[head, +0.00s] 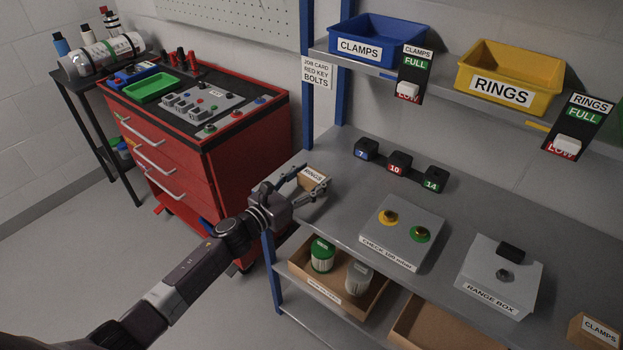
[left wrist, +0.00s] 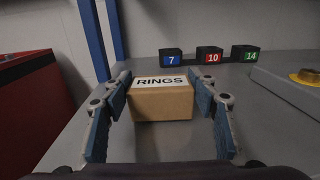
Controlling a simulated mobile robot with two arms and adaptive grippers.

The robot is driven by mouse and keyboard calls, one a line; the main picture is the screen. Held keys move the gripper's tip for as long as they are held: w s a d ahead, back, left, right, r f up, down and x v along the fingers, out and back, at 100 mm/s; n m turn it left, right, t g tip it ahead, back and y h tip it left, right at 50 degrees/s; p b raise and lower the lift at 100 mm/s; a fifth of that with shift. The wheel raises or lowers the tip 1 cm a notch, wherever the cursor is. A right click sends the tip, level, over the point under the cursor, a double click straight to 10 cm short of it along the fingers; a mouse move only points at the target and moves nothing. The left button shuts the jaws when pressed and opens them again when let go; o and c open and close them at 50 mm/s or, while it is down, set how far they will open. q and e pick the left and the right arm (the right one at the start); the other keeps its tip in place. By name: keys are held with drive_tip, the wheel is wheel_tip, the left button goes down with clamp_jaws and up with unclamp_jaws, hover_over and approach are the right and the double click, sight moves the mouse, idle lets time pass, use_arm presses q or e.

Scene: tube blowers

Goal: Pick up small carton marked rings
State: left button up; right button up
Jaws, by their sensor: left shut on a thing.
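The small carton marked RINGS (head: 312,176) is a brown box with a white label on top, near the left end of the grey bench. In the left wrist view the carton (left wrist: 161,102) sits between the two blue-padded fingers. My left gripper (head: 305,184) is shut on the carton, one finger on each side. It also shows in the left wrist view (left wrist: 163,112). The carton appears at bench level; I cannot tell whether it touches the bench. My right gripper is not in view.
Blocks marked 7 (head: 366,149), 10 (head: 399,163) and 14 (head: 435,179) stand behind the carton. A check box (head: 400,235) and a range box (head: 500,277) are to the right. A blue rack post (head: 307,60) rises behind. A red tool cabinet (head: 220,160) stands left.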

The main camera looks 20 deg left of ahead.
sight(311, 177)
use_arm(q)
wheel_tip(311, 177, up, 20)
drive_tip(key=p, duration=0.5)
drive_tip(key=s+d+f+n+y, duration=0.1)
drive_tip(key=s+d+f, duration=0.1)
drive_tip(key=s+f, duration=0.4)
drive_tip(key=s+d+f+y, duration=0.1)
drive_tip(key=s+d+f, duration=0.2)
drive_tip(key=s+f, duration=0.35)
drive_tip(key=s+a+r+n+y, duration=0.2)
drive_tip(key=s+r, duration=0.1)
drive_tip(key=s, duration=0.6)
drive_tip(key=s+a+r+n+t+y, duration=0.1)
drive_tip(key=s+a+r+n+y, duration=0.1)
drive_tip(key=s, duration=0.7)
drive_tip(key=shift+s+r+t+y, duration=0.15)
drive_tip(key=shift+r+t+y, duration=0.2)
drive_tip(key=shift+y, duration=0.35)
drive_tip(key=shift+d, duration=0.1)
